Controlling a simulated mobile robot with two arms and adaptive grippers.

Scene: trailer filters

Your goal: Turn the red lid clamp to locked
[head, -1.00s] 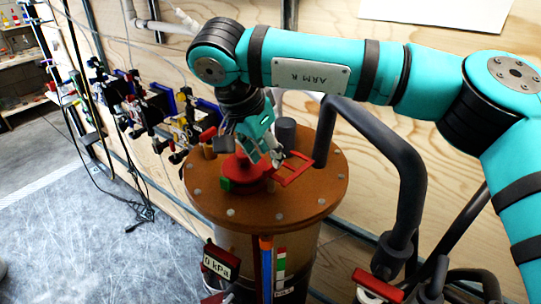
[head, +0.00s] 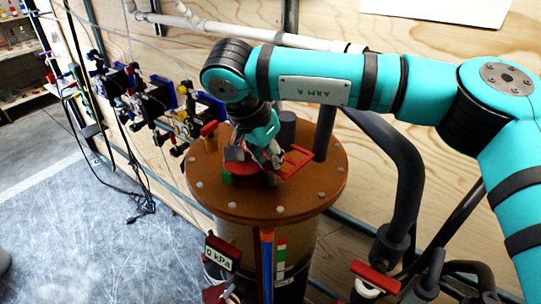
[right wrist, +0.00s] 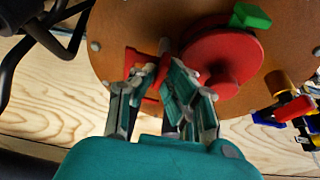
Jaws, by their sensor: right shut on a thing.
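The red lid clamp (head: 250,180) is a round red disc on the brown lid (head: 225,205) of a cylindrical vessel. It also shows in the right wrist view (right wrist: 228,52), with a red bar on its left side. A green block (right wrist: 250,16) sits at the disc's edge. A red open frame (head: 297,162) lies to the right of the disc in the head view. My right gripper (right wrist: 162,68) is shut on the clamp's red bar. Its fingers hide part of the bar. My left gripper is not in view.
A dark grey post (head: 287,130) and a thick grey pipe (head: 400,165) stand near my right arm. Colored valves (head: 185,120) line the plywood wall at left.

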